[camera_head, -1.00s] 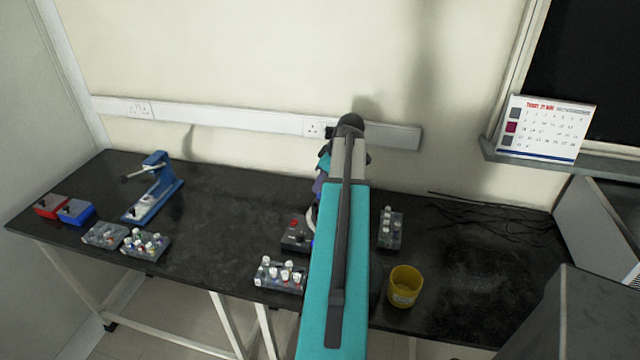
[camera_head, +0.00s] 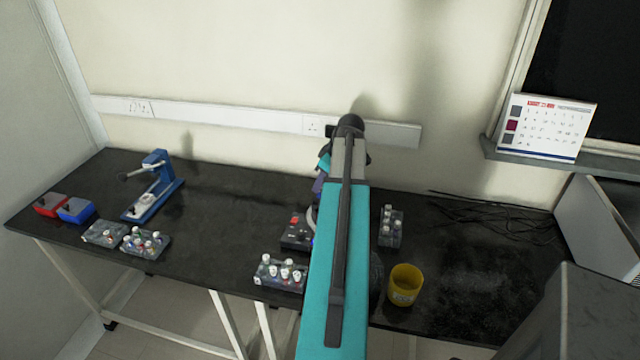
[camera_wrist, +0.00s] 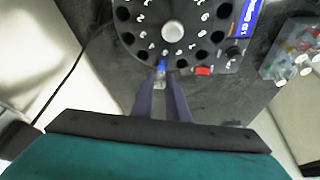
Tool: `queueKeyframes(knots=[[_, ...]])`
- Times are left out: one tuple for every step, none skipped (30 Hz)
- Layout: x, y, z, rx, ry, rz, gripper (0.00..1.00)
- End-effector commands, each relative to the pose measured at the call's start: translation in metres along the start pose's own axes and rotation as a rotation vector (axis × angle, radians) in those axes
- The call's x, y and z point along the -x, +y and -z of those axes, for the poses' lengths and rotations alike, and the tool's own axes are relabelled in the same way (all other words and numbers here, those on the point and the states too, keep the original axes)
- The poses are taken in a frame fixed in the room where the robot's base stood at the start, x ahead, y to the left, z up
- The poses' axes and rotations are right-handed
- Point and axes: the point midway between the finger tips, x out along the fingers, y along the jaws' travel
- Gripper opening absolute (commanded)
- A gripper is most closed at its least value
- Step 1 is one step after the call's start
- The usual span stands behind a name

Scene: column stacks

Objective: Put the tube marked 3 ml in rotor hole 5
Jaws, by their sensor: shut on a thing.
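In the wrist view my gripper (camera_wrist: 161,80) is shut on a small tube (camera_wrist: 161,67) with a blue part at its end. The tube is at the near edge of the dark round rotor (camera_wrist: 172,52). The rotor has several black holes with white numbers around a pale central knob. I cannot read the tube's mark or tell which number belongs to the hole nearest it, nor whether the tube is in a hole. In the head view my arm hides the gripper and most of the centrifuge (camera_head: 295,232).
Racks with capped tubes stand left of my arm (camera_head: 279,284), right of it (camera_head: 391,238) and farther left (camera_head: 146,255). A yellow pot (camera_head: 404,285) is near the front edge. A blue press (camera_head: 155,190) and red and blue boxes (camera_head: 74,211) stand left. Cables lie at right.

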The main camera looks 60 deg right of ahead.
Motion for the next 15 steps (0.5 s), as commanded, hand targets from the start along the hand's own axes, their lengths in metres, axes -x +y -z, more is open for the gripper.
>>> queueKeyframes(knots=[[-0.0016,0.0,-0.0007,0.0,0.0,0.0,0.0],[-0.0022,0.0,-0.0009,0.0,0.0,0.0,0.0],[-0.0029,0.0,-0.0012,0.0,0.0,0.0,0.0],[-0.0035,0.0,-0.0015,0.0,0.0,0.0,0.0],[-0.004,0.0,-0.0017,0.0,0.0,0.0,0.0],[-0.0047,0.0,-0.002,0.0,0.0,0.0,0.0],[-0.0053,0.0,-0.0022,0.0,0.0,0.0,0.0],[-0.0058,0.0,-0.0025,0.0,0.0,0.0,0.0],[-0.0066,0.0,-0.0028,0.0,0.0,0.0,0.0],[-0.0071,0.0,-0.003,0.0,0.0,0.0,0.0],[-0.0077,0.0,-0.0032,0.0,0.0,0.0,0.0],[-0.0084,0.0,-0.0035,0.0,0.0,0.0,0.0],[-0.0089,0.0001,-0.0038,0.0,0.0,0.0,0.0],[-0.0095,0.0,-0.004,0.0,0.0,0.0,0.0],[-0.0102,0.0001,-0.0043,0.0,0.0,0.0,0.0]])
